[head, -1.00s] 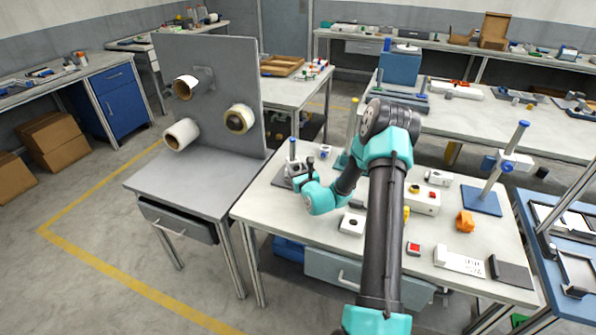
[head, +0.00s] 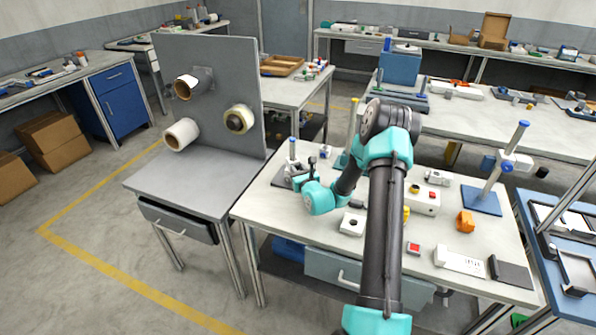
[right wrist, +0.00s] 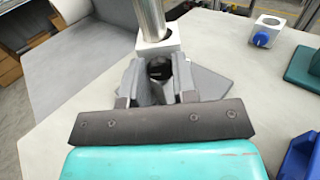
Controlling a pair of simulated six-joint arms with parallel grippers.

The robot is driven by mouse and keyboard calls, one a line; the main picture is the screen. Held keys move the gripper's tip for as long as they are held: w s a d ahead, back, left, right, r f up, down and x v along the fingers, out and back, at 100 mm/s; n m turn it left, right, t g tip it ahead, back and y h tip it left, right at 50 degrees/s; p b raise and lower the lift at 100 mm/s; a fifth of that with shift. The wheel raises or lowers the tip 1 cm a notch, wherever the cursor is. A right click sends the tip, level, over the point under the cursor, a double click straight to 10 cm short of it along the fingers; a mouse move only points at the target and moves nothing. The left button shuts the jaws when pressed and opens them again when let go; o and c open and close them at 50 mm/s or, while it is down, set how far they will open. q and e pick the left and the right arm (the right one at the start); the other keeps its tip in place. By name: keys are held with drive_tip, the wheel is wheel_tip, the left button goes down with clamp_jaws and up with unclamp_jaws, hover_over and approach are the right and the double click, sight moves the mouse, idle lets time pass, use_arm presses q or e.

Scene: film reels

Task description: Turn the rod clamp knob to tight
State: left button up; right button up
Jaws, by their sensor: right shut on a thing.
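A rod stand with a silver rod (right wrist: 151,18) and a pale clamp block (right wrist: 160,46) stands on a grey base plate (right wrist: 212,82) in the right wrist view. In the head view its blue-topped rod (head: 292,150) is at the left end of the white bench. My right gripper (right wrist: 158,74) is shut on a dark knob (right wrist: 157,69) at the front of the clamp block. The jaws cover most of the knob, and I cannot read its setting. In the head view my right gripper (head: 299,181) is small and partly hidden by its own wrist. My left gripper is not in view.
A loose block with a blue knob (right wrist: 262,39) lies to the right of the stand. A white block (head: 351,224) and a control box (head: 423,200) are further right on the bench. A grey panel (head: 222,75) with reels rises to the left.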

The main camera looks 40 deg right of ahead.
drive_tip(key=shift+m, duration=0.3)
drive_tip(key=o, duration=0.9)
drive_tip(key=v, duration=1.7)
drive_tip(key=shift+s, duration=0.15)
